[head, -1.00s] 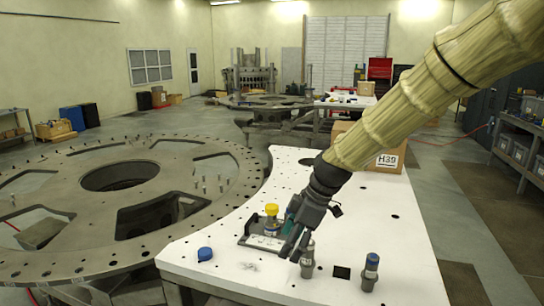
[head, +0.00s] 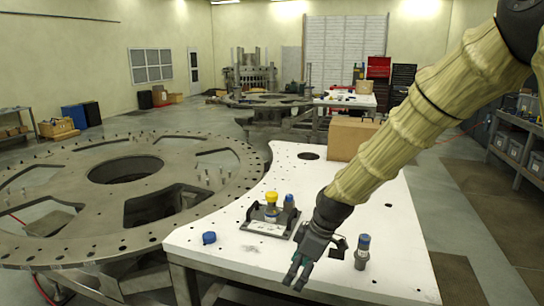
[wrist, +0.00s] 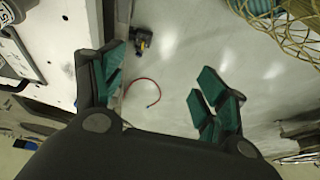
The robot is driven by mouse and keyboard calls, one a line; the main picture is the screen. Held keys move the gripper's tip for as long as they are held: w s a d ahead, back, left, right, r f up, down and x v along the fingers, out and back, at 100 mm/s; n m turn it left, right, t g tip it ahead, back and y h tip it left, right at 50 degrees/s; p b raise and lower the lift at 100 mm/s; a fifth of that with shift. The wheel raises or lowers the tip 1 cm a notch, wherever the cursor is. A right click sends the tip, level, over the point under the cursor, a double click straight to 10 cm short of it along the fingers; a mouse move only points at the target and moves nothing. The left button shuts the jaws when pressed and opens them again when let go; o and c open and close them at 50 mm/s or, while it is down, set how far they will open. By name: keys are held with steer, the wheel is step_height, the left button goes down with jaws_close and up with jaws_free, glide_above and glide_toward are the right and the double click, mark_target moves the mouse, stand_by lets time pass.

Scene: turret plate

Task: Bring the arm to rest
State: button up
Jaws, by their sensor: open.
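My gripper (head: 297,277) is open and empty at the front edge of the white table (head: 225,262), pointing down. My gripper and wrist hide part of the tabletop.
A blue cap (head: 209,238) lies on the table's left part. A cardboard box (head: 352,138) stands at the back, behind my arm. The large round turret plate (head: 70,225) fills the left. Shelves with bins (head: 520,140) stand at the right. A red cable (wrist: 145,90) lies on the floor.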

steer(key=s+d+f+m+h+b, duration=0.1)
steer(key=s+d+f+m, duration=0.3)
steer(key=f, duration=0.6)
steer(key=s+d+f+m+b, duration=0.1)
steer(key=s+f, duration=0.4)
steer(key=f, duration=0.4)
steer(key=s+d+f+m+h+b, duration=0.1)
steer(key=s+d+f+m, duration=0.3)
steer(key=f, duration=0.6)
steer(key=s+d+f+m, duration=0.2)
steer(key=s+f, duration=0.2)
steer(key=s, duration=0.4)
steer(key=s+d+f+m+h+b, duration=0.1)
steer(key=s+d+f+m, duration=0.1)
steer(key=s+f, duration=0.3)
steer(key=s+d+f+m+h+b, duration=0.1)
steer(key=s+f, duration=0.4)
steer(key=s, duration=0.6)
steer(key=shift+s+d+m+g, duration=0.3)
steer(key=shift+d+m, duration=0.1)
steer(key=shift+d, duration=0.5)
